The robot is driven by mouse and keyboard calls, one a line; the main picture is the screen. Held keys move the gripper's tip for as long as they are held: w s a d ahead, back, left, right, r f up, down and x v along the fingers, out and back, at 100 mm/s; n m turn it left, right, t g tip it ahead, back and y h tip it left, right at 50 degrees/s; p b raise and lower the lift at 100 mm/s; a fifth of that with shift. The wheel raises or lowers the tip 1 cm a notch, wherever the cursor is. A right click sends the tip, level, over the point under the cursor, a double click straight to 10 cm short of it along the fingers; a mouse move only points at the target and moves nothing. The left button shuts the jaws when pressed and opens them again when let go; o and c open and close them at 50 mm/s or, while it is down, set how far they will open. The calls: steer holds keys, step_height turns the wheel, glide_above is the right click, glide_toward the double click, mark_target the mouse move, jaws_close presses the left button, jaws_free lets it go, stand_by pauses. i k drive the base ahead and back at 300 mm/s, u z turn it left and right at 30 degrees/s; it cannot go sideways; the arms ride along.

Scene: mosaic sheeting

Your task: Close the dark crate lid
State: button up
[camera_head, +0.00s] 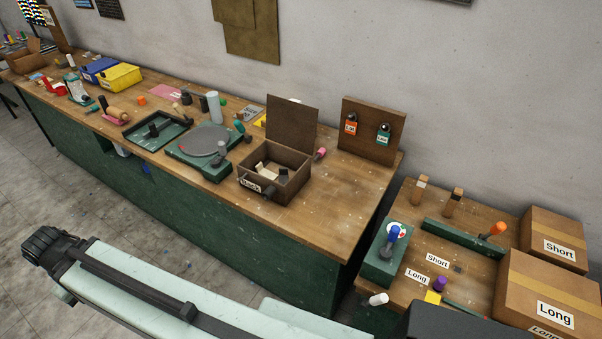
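The dark brown crate (290,196) stands on the long wooden workbench, right of the turntable. Its dark lid (291,120) is open and stands upright at the crate's back edge. A label, partly hard to read, is on the crate's front left. Pale pieces and a dark piece lie inside the crate. My gripper (45,250) is at the lower left, over the floor in front of the bench, well apart from the crate. It is dark, and its fingers are too unclear to tell open from shut.
A green tray (137,131) and a round turntable (205,142) are left of the crate. A pink-ended item (320,153) sits close to its right side. A board with two tags (371,132) stands behind right. The bench's front right is clear. Cardboard boxes (525,287) stand on the right table.

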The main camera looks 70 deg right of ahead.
mark_target(292, 123)
steer(key=z, duration=1.45)
steer(key=k, duration=1.1)
steer(key=z, duration=0.3)
steer(key=i, duration=1)
steer(key=z, duration=0.05)
